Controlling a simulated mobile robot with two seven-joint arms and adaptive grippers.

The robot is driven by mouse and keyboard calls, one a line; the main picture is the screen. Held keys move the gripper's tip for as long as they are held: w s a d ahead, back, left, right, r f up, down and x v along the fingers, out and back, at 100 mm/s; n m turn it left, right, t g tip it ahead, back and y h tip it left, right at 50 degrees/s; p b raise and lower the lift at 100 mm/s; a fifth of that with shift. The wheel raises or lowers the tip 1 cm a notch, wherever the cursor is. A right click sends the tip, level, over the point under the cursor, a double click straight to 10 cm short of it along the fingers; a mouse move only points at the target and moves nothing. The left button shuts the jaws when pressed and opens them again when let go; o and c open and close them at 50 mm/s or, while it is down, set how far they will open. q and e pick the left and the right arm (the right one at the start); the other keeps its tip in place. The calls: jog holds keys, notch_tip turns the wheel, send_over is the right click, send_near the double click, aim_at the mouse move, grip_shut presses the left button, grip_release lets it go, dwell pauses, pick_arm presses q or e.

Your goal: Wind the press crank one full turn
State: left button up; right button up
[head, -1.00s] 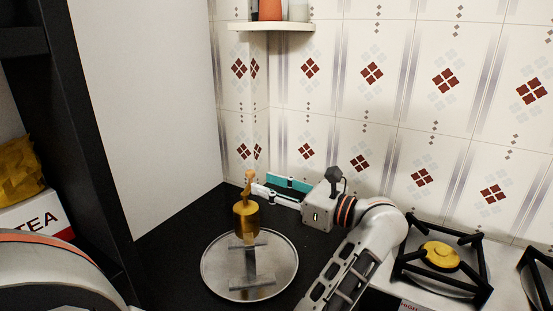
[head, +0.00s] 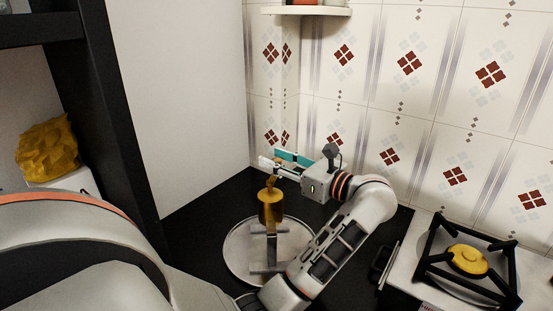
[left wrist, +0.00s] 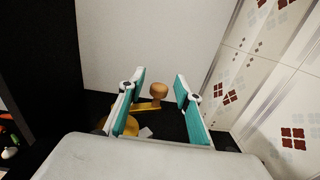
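The press (head: 270,207) is a gold cylinder on a grey stand over a round metal plate (head: 232,256). Its crank, a short arm with a wooden knob, shows at its top. In the left wrist view, the gold crank arm (left wrist: 146,106) ends in the upright knob (left wrist: 159,91). My left gripper (head: 271,161) has teal finger pads and is open at the top of the press. In the left wrist view, the knob appears between the open fingers (left wrist: 160,79), with gaps on both sides; I cannot tell its exact depth. My right gripper is not in view.
A stove burner (head: 468,261) with a black grate stands at the right. A tiled wall rises behind, with a small shelf (head: 305,11) above. A dark cupboard frame (head: 118,140) and yellow bag (head: 47,150) are at left. Dark counter is clear left of the plate.

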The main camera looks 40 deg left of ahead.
pick_arm(q)
grip_shut()
jog(key=shift+t, duration=0.3)
jog(key=shift+w+d+m+t+b, duration=0.15)
jog(key=shift+d+m+t, duration=0.2)
jog(key=shift+m+t, duration=0.55)
jog(key=shift+w+d+m+t+b, duration=0.15)
jog(key=shift+d+m+t, duration=0.15)
jog(key=shift+m+t, duration=0.55)
jog(key=shift+s+n+t, duration=0.1)
jog(key=shift+n+t, duration=0.15)
grip_release()
jog(key=s+d, duration=0.1)
jog(key=d, duration=0.6)
jog(key=shift+s+d, duration=0.2)
